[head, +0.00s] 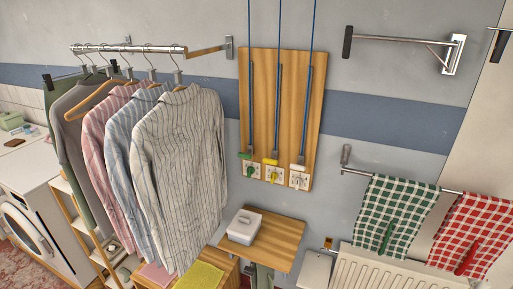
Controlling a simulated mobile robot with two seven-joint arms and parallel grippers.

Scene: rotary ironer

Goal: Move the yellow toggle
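The yellow toggle (270,161) is a small yellow piece at the lower end of the middle blue cord, in front of the wooden board (285,75) on the wall. It sits just above a pale square plate with a yellow round mark (272,174). A green toggle (245,155) hangs to its left above a plate with a green mark. On the right, a pale toggle (297,166) hangs above a third plate. Neither of my grippers is in view.
Shirts (180,150) hang on a rail left of the board. Below the board, a wooden shelf (283,240) holds a white box (244,226). A radiator (375,270) and checked towels (395,215) are on the right. The space before the board looks clear.

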